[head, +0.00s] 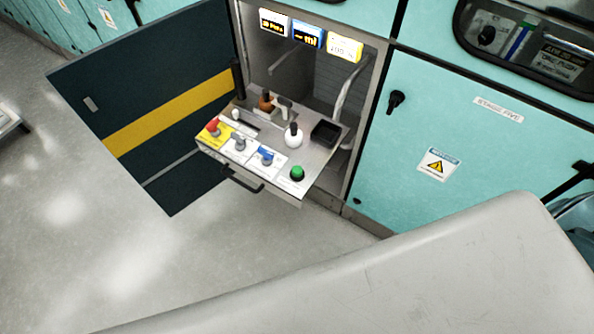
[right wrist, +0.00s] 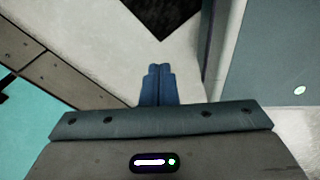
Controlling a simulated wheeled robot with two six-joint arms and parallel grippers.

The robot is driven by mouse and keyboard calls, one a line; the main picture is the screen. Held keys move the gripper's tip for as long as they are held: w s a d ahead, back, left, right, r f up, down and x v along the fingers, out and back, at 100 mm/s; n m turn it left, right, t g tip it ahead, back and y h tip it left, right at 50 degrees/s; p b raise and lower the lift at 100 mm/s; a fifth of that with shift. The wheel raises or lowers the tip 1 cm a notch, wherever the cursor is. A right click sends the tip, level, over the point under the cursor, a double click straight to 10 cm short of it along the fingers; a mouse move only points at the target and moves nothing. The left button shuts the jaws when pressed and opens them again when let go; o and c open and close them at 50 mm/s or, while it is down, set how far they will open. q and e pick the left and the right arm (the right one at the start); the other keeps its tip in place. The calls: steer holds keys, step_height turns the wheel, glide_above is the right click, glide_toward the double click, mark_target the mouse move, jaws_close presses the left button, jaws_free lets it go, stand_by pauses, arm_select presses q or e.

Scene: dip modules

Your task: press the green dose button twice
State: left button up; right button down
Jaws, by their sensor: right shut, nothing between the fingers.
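The green dose button (head: 297,173) is a round knob at the front right corner of a pulled-out metal tray (head: 318,178) in the head view. Nothing covers it. My right gripper (right wrist: 160,70) shows in the right wrist view with its two blue fingers together and nothing between them. Pale floor and a dark shape lie beyond its fingertips. The button does not show in the right wrist view, and neither gripper shows in the head view.
The tray also carries red (head: 212,126) and blue (head: 265,157) knobs, a white flask (head: 293,136) and a black square dish (head: 325,132). A dark door (head: 160,110) stands open at left. A large pale surface (head: 400,275) fills the lower right. Floor in front is clear.

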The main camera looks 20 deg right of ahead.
steer(key=shift+a, duration=0.25)
steer(key=shift+d, duration=0.1)
stand_by(0.3)
steer(key=w+a+r+m+t+p, duration=0.1)
steer(key=w+a+r+m+p, duration=0.1)
steer(key=w+r+m, duration=0.5)
steer(key=w+a+r+t+y+p, duration=0.1)
steer(key=w+a+r+p, duration=0.3)
steer(key=w, duration=0.7)
steer(key=w+r+m+t+p, duration=0.1)
steer(key=w+r+m, duration=0.3)
steer(key=w+r, duration=0.4)
steer(key=w+a+r+m+t+y+p, duration=0.1)
steer(key=w+a+r+m+p, duration=0.1)
steer(key=w+r+m, duration=0.2)
steer(key=w+a+r+m+t+y+p, duration=0.1)
steer(key=w+a+r+m+t+p, duration=0.1)
steer(key=w+r, duration=0.8)
steer(key=w+a+r+m+t+y+p, duration=0.1)
steer(key=w+a+r+m+p, duration=0.2)
steer(key=r, duration=1.4)
steer(key=w+m, duration=0.3)
steer(key=shift+w+a, duration=0.15)
steer(key=shift+w, duration=0.25)
steer(key=shift+f, duration=0.1)
